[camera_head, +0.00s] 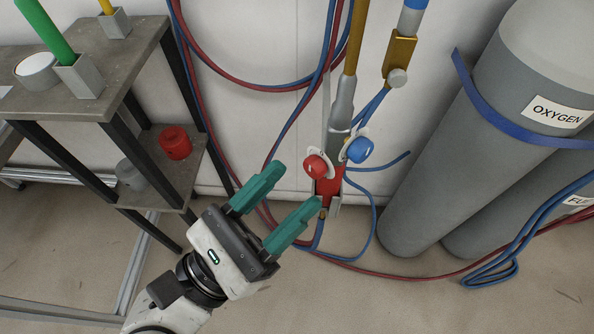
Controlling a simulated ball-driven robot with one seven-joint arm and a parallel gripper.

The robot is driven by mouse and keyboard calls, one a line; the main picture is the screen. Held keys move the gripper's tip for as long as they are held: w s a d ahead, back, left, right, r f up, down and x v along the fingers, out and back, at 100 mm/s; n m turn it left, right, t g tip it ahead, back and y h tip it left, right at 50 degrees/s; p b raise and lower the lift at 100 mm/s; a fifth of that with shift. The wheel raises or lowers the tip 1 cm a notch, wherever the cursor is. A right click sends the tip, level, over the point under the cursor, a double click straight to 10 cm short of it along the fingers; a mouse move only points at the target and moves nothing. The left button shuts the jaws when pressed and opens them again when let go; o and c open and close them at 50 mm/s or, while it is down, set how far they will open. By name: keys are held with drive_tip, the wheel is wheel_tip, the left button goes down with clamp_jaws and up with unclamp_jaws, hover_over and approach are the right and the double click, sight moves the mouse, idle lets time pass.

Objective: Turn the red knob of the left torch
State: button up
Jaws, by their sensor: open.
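The torch (340,115) hangs upright against the pale wall, with a brass tube above and a red and silver lower end. Its red knob (316,167) is on its left side and a blue knob (360,150) on its right. My gripper (297,187) has two green fingers spread apart with nothing between them. It is just below and left of the red knob, its tips pointing up and right. The right finger's tip overlaps the torch's lower end in the picture; I cannot tell whether they touch.
A second torch part with a brass bracket (399,57) hangs to the right. Grey cylinders (480,120) stand at the right. A shelf rack (120,55) stands at the left. Red and blue hoses (300,95) hang on the wall and trail over the floor (330,300).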

sight(310, 169)
drive_tip(key=shift+x, duration=1.4)
clamp_jaws()
drive_tip(key=n, duration=0.1)
drive_tip(key=n+t+y+p, duration=0.1)
drive_tip(key=n, duration=0.1)
drive_tip(key=n+t+y+p, duration=0.1)
drive_tip(key=n, duration=0.1)
drive_tip(key=shift+d+r, duration=0.15)
drive_tip(key=shift+r, duration=0.15)
drive_tip(key=shift+s+n+y+p, duration=0.1)
drive_tip(key=shift+n+y+p, duration=0.35)
drive_tip(key=shift+n, duration=0.45)
drive_tip(key=shift+f+n+t+y+p, duration=0.25)
drive_tip(key=shift+n+t+y+p, duration=0.15)
drive_tip(key=shift+n, duration=0.4)
unclamp_jaws()
